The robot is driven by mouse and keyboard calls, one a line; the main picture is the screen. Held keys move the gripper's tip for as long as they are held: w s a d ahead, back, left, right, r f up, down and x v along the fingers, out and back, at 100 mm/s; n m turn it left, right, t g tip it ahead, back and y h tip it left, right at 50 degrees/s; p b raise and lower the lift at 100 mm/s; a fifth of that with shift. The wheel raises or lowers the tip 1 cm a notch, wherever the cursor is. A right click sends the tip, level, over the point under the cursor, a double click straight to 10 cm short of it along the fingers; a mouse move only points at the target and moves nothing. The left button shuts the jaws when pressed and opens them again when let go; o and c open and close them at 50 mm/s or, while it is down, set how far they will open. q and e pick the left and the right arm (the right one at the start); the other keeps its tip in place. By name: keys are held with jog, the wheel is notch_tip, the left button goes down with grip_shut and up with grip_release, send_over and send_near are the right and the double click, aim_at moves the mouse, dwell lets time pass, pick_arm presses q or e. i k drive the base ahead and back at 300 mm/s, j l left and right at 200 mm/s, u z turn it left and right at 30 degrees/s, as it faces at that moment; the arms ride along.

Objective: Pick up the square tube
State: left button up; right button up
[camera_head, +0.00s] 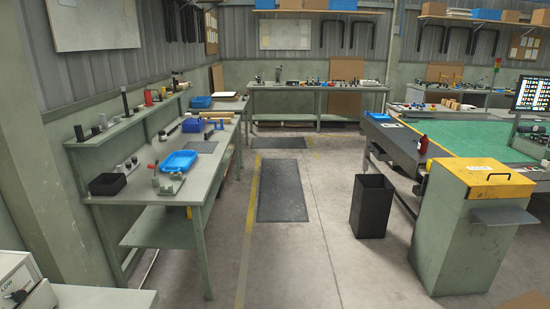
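I cannot make out with certainty which thing is the square tube. The left workbench (205,165) carries several small items, among them a dark slanted bar (174,127) and a tan rod (216,114), too small to tell if either is a square tube. A black upright piece (125,103) stands on the raised shelf (104,134) behind that bench. Neither of my grippers is in view.
A blue tray (179,161) and a black box (107,184) sit on the left bench. A black bin (371,206) and a green cabinet with a yellow top (487,178) stand at right. Floor mats (282,190) lie along the clear middle aisle. Another bench (290,88) stands at the back.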

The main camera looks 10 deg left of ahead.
aim_at(207, 136)
jog(key=i+u, duration=0.2)
jog(key=i, duration=4.75)
jog(key=i+l+u, duration=0.1)
jog(key=i+u, duration=0.35)
jog(key=i+l+u, duration=0.4)
jog(key=i, duration=0.2)
jog(key=i+l+u, duration=0.45)
jog(key=i+j, duration=0.05)
